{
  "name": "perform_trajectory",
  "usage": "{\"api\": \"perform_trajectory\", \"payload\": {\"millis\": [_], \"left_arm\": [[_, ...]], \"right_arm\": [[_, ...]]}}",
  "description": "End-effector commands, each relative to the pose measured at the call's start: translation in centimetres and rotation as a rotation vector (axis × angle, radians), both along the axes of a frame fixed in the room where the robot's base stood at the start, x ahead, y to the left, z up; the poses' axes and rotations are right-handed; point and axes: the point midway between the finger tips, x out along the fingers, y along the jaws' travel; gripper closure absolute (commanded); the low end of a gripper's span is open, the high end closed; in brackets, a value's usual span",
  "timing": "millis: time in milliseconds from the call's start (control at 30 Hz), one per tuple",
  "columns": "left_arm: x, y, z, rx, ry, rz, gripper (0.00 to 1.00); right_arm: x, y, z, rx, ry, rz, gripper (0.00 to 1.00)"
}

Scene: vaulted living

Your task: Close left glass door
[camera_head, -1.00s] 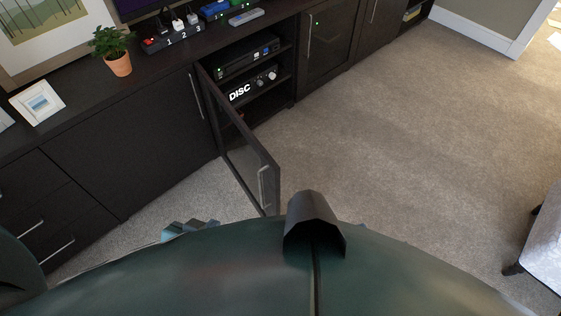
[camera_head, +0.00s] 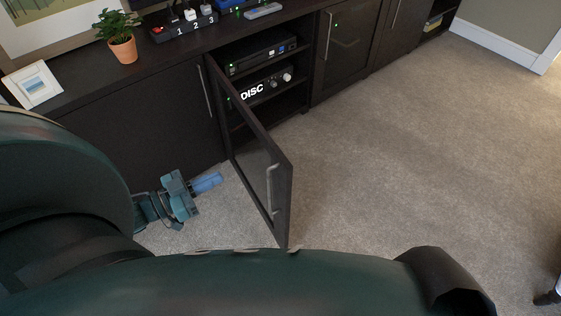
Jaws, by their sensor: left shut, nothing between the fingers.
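The left glass door (camera_head: 250,141) stands open, swung out from the dark cabinet toward me. Its metal handle (camera_head: 271,188) is on its free end, on the right-hand face. My left gripper (camera_head: 207,183) is low over the carpet, left of the door and apart from it. Its blue fingers are shut and empty, pointing right toward the door. My right gripper is not in view; a large part of my own arm covers the bottom of the picture.
The open compartment holds a black device (camera_head: 261,54) and a DISC player (camera_head: 266,84). Another glass door (camera_head: 345,47) to the right is closed.

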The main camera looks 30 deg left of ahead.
Motion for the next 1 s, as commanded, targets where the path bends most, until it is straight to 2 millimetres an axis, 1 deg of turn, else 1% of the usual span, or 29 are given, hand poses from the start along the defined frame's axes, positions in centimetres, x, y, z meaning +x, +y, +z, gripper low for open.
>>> {"api": "perform_trajectory", "payload": {"millis": [100,233,367,500,700,833,1000], "left_arm": [[-0.1,0.3,0.0,-0.01,-0.01,-0.031,1.0],[0.9,-0.4,0.1,-0.015,-0.014,-0.034,1.0],[3.0,-1.7,0.1,-0.014,-0.016,-0.033,1.0],[5.6,-3.4,0.1,-0.013,-0.018,-0.033,1.0],[8.9,-5.5,0.1,-0.014,-0.016,-0.032,1.0],[10.4,-6.5,0.1,-0.014,-0.015,-0.032,1.0],[11.4,-7.1,0.1,-0.012,-0.013,-0.032,1.0]], "right_arm": [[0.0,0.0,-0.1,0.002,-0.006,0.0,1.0],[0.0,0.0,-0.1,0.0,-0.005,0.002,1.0],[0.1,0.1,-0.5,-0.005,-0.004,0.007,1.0],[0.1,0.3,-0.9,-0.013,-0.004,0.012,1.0],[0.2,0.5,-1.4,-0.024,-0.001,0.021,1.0],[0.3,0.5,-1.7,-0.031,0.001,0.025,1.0],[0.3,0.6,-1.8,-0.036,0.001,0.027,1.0]]}}
